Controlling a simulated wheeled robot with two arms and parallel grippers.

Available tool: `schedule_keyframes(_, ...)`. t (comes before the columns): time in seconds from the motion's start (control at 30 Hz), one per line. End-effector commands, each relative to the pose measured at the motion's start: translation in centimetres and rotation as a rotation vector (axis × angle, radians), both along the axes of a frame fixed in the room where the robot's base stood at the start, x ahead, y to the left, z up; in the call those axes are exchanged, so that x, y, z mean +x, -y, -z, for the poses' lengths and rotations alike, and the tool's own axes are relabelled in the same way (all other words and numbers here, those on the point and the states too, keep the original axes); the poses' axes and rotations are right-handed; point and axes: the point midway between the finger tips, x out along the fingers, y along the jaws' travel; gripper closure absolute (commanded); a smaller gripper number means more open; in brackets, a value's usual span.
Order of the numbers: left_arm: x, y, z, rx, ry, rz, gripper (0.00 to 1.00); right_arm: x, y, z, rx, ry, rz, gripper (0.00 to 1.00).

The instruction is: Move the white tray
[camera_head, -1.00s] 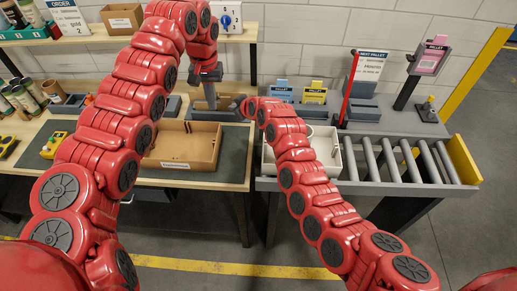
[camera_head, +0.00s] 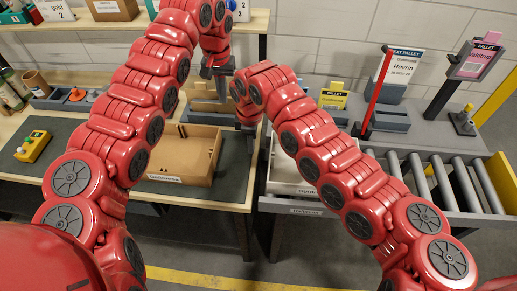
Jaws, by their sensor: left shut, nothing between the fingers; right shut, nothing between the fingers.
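The white tray (camera_head: 282,172) sits at the left end of the roller conveyor station on the right. My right arm crosses in front of it and hides much of it; a label shows on its front edge. My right gripper (camera_head: 248,128) is shut and empty, up and left of the tray, near the gap between the two tables. My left gripper (camera_head: 218,86) is shut and empty, above the back of the left table. Neither gripper is seen touching the tray.
A brown cardboard tray (camera_head: 190,158) lies on the dark mat of the left table. Grey rollers (camera_head: 440,185) run right of the white tray. A red post (camera_head: 373,95), signs and grey stands rise behind. A yellow device (camera_head: 33,146) sits at far left.

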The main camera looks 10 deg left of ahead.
Motion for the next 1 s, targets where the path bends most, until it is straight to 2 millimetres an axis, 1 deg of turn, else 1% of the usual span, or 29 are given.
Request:
schedule_keyframes(0.03, 0.0, 0.0, -0.8, 0.0, 0.0, 0.0, 1.0, -0.1, 0.0, 0.3, -0.001, -0.005, 0.0, 1.0)
schedule_keyframes(0.07, 0.0, 0.0, -1.0, 0.0, 0.0, 0.0, 1.0, -0.2, 0.1, 0.8, -0.001, -0.007, 0.0, 1.0)
schedule_keyframes(0.2, 0.0, 0.0, -2.3, 0.0, 0.0, 0.0, 1.0, -0.3, 0.0, 3.6, -0.002, -0.009, -0.002, 1.0)
schedule_keyframes(0.4, 0.0, 0.0, -3.6, 0.0, 0.0, 0.0, 1.0, -0.3, -0.1, 7.5, 0.0, -0.007, -0.002, 1.0)
schedule_keyframes(0.47, 0.0, 0.0, -3.8, 0.0, 0.0, 0.0, 1.0, -0.3, -0.1, 8.5, -0.001, -0.008, -0.001, 1.0)
schedule_keyframes(0.5, 0.0, 0.0, -4.3, 0.0, 0.0, 0.0, 1.0, -0.2, 0.2, 8.7, 0.0, -0.005, 0.002, 1.0)
schedule_keyframes(0.53, 0.0, 0.0, -4.9, 0.0, 0.0, 0.0, 1.0, 0.0, 0.9, 8.3, 0.001, -0.003, 0.006, 1.0)
schedule_keyframes(0.6, 0.0, 0.0, -5.6, 0.0, 0.0, 0.0, 1.0, 0.0, 1.9, 8.2, 0.001, -0.002, 0.005, 1.0)
schedule_keyframes(0.7, 0.0, 0.0, -6.3, 0.0, 0.0, 0.0, 1.0, -0.1, 2.9, 8.3, 0.001, -0.004, 0.003, 1.0)
schedule_keyframes(0.83, 0.0, 0.0, -6.8, 0.0, -0.001, 0.0, 1.0, 0.0, 3.8, 8.6, 0.001, -0.001, 0.003, 1.0)
schedule_keyframes(1.0, 0.0, 0.0, -6.8, 0.0, 0.0, 0.0, 1.0, 0.0, 4.0, 8.7, 0.002, 0.0, 0.002, 1.0)
